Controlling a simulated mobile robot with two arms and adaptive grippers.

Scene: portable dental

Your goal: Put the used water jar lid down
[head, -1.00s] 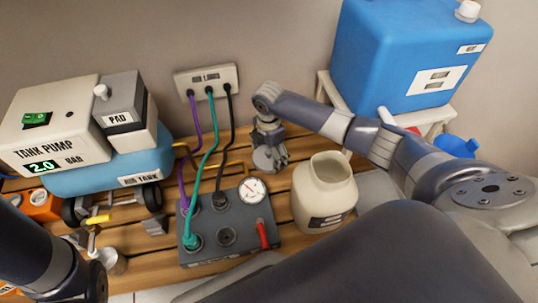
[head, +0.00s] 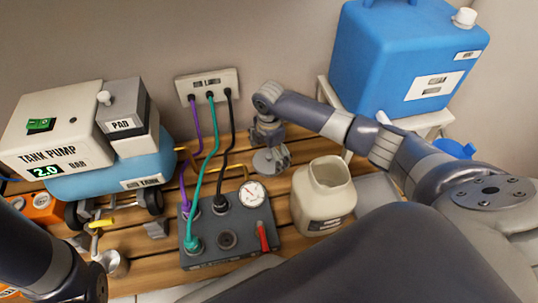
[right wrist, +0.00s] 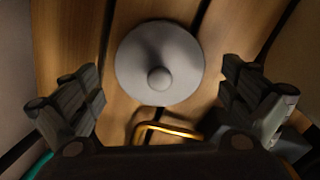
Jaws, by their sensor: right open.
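The used water jar lid (right wrist: 160,63) is a round grey disc with a knob. In the right wrist view it lies knob-up on the wooden slats, between and beyond my open fingers, which stand clear on both sides. In the head view the lid (head: 265,164) is partly hidden under my right gripper (head: 270,156), which is open above it. The cream used water jar (head: 322,200) stands upright and uncovered to the right of the lid. My left arm shows at the lower left, but its gripper cannot be made out.
A grey control box (head: 228,240) with hoses and a gauge sits in front of the lid. The tank pump (head: 60,130) and blue air tank (head: 110,175) stand at left. A blue container (head: 400,60) stands at back right. The wall socket (head: 207,84) is behind.

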